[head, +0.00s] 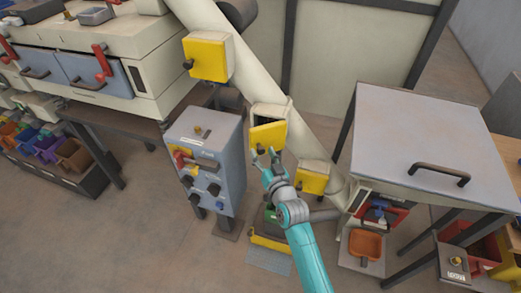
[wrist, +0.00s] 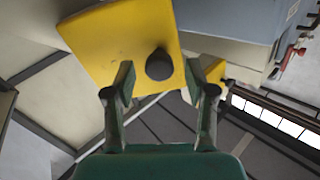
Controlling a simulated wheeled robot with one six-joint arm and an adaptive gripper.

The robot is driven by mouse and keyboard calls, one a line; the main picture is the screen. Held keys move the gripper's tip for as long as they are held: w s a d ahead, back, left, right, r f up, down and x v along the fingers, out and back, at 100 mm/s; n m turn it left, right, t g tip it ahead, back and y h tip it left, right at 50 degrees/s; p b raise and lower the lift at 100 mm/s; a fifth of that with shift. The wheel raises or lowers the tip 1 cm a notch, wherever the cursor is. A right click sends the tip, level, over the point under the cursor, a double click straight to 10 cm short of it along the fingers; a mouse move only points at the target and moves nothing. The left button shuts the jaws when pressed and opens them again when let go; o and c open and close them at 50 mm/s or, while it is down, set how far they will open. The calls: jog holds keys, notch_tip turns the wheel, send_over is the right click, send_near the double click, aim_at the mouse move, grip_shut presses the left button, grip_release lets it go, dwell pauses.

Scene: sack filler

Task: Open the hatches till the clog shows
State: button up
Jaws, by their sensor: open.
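Three yellow hatches sit along a slanted cream chute. The upper hatch (head: 205,60) looks shut, with a dark knob at its left. The middle hatch (head: 267,135) is swung partly open, with a dark opening above its yellow door. The lower hatch (head: 313,180) looks shut. My gripper (head: 264,160) is at the lower edge of the middle hatch door. In the wrist view a yellow door (wrist: 125,40) with a dark round knob (wrist: 159,64) is close ahead. My gripper (wrist: 160,85) is open, its fingers either side of the knob. I cannot tell whether they touch it. No clog is visible.
A grey control cabinet (head: 205,160) with knobs and a red and yellow switch stands left of the chute. A grey-topped table (head: 420,140) with a dark handle is at the right. An orange tray (head: 365,244) sits low beside it. Open floor (head: 120,240) lies front left.

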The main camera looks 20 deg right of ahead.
jog(key=shift+w, duration=1.2)
jog(key=shift+c, duration=0.2)
grip_shut()
